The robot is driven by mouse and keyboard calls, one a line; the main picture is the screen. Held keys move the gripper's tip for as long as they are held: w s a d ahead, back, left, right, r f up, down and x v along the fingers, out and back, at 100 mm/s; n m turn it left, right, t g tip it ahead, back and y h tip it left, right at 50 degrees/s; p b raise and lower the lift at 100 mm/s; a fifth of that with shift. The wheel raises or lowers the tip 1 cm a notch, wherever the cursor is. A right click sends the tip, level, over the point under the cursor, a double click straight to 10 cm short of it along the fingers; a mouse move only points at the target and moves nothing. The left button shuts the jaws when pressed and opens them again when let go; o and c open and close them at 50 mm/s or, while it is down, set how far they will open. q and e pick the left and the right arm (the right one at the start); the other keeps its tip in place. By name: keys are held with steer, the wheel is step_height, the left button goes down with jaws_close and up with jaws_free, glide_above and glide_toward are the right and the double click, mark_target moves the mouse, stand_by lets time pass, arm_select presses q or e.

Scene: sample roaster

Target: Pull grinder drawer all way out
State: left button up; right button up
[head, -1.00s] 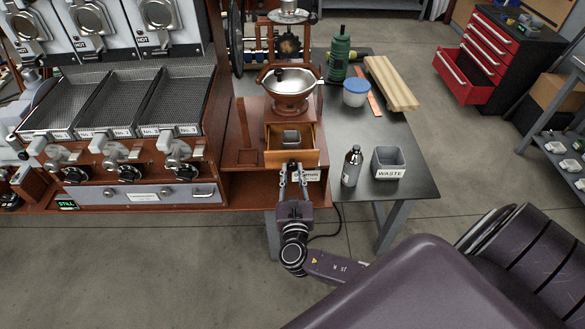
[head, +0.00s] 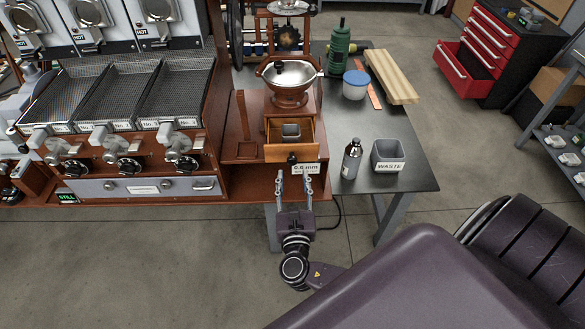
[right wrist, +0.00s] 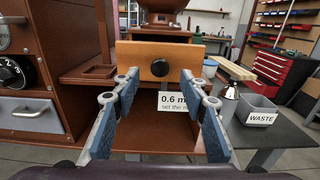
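The grinder (head: 289,101) stands on the wooden bench. Its drawer (head: 291,153) is pulled out towards me, with its open top showing and a small grey cup (head: 291,131) inside. The drawer front has a round black knob (right wrist: 160,67). My right gripper (head: 293,177) is open and empty, just in front of the drawer front and knob. In the right wrist view its blue-padded fingers (right wrist: 160,76) stand apart on either side of the knob's line, not touching it. How much drawer remains inside the grinder is hidden. My left gripper is not in view.
A label reading 0.6 mm (right wrist: 172,103) is below the drawer. A metal bottle (head: 352,159) and a grey waste bin (head: 388,156) stand on the dark table to the right. The roaster (head: 130,150) is close on the left. The floor in front is clear.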

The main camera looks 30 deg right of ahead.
steer(key=v, duration=0.7)
stand_by(0.3)
steer(key=s+d+f+m+g+y+b, duration=0.1)
steer(key=s+f+m+g, duration=0.25)
steer(key=f, duration=0.65)
steer(key=s+d+f+m+g+y, duration=0.1)
steer(key=s+f+m+g, duration=0.2)
steer(key=f, duration=0.8)
steer(key=s+d+f+m+g+y+b, duration=0.1)
steer(key=s+f+m+g+y, duration=0.3)
steer(key=f, duration=0.6)
arm_select(q)
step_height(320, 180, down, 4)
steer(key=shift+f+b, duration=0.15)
steer(key=shift+b, duration=1)
arm_select(e)
steer(key=s+a+f+m+g+y, duration=0.1)
steer(key=s+a+f+m+g, duration=0.1)
steer(key=s+f+m, duration=0.6)
steer(key=s+a+f+m+g+y, duration=0.2)
steer(key=s+a+f+m, duration=0.3)
steer(key=s, duration=1.2)
step_height(320, 180, down, 5)
steer(key=m, duration=0.4)
steer(key=shift+s+f, duration=0.15)
steer(key=shift+s, duration=0.25)
